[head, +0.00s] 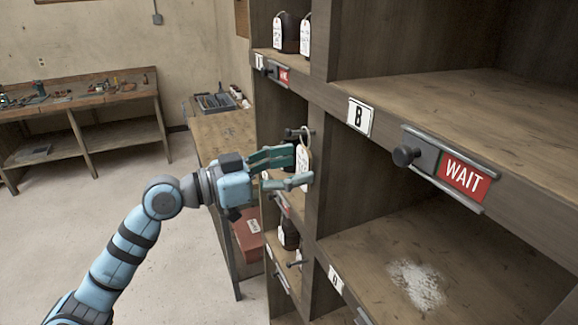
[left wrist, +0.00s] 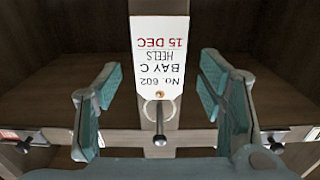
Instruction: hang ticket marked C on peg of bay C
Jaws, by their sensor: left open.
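The ticket (left wrist: 160,60) is a white tag reading No. 602, BAY C, HEELS, 15 DEC, upside down in the left wrist view. Its ring appears to be around the shaft of a dark peg (left wrist: 159,139), and the ticket hangs from it. The head view also shows the ticket (head: 304,160) and the peg (head: 299,132) on the shelf front. My left gripper (head: 297,168) is open, its fingers on either side of the ticket and apart from it in the left wrist view (left wrist: 160,86). The peg's bay letter is not visible. My right gripper is not in view.
Other tickets (head: 304,36) hang at the upper bays. A low bench (head: 218,135) with a tray stands behind my arm. Floor at left is clear.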

